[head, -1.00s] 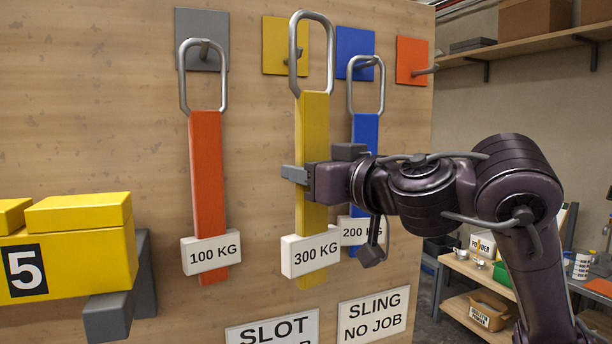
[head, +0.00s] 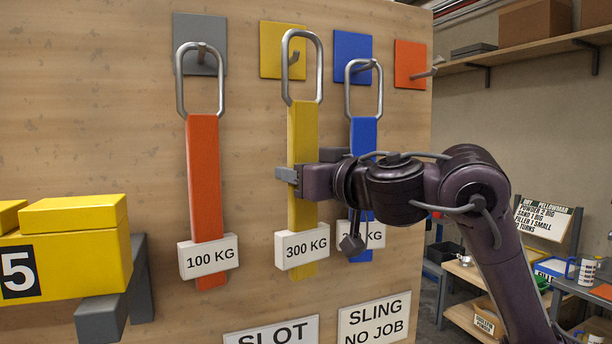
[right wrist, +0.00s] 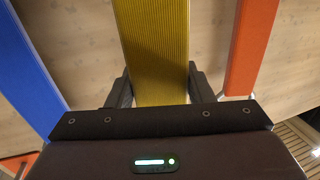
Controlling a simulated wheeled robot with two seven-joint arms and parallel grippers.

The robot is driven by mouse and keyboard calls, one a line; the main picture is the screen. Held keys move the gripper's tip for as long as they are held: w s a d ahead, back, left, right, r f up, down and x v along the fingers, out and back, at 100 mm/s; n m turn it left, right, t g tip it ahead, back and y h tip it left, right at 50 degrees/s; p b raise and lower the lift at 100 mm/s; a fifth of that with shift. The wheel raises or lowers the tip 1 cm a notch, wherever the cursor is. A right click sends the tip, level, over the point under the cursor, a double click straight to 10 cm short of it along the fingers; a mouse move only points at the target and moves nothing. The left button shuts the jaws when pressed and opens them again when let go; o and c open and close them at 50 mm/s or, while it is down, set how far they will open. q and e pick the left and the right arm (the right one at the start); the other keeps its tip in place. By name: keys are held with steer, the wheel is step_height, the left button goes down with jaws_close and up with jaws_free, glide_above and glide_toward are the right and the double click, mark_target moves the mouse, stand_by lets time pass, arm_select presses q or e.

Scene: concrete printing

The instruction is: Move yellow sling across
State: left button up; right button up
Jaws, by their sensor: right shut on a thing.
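The yellow sling (head: 302,135) hangs upright, with a metal ring (head: 286,70) on top and a white 300 KG tag (head: 302,250) low on it. My right gripper (head: 288,175) is shut on its strap at mid-height. The right wrist view also shows the yellow strap (right wrist: 155,45) between the fingers. The ring is in front of the yellow plate (head: 269,45), whose hook (head: 295,57) shows through the ring. I cannot tell whether the ring is around that hook or in front of it. My left gripper is not in view.
An orange 100 KG sling (head: 205,170) hangs from the grey plate's hook at left. A blue 200 KG sling (head: 363,135) hangs at right, partly behind my gripper. The orange plate (head: 410,62) has an empty hook. A yellow block (head: 75,245) juts out at lower left.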

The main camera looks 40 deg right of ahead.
steer(key=shift+w+d+f+b, duration=0.2)
steer(key=shift+w+f, duration=0.1)
steer(key=shift+w, duration=0.6)
steer(key=shift+w+d+f+b, duration=0.2)
steer(key=shift+w+f+b, duration=0.05)
steer(key=shift+w, duration=0.7)
steer(key=shift+w+d+f+b, duration=0.2)
steer(key=shift+w+f, duration=0.1)
steer(key=shift+w, duration=0.6)
steer(key=o, duration=1.4)
steer(key=shift+f, duration=0.15)
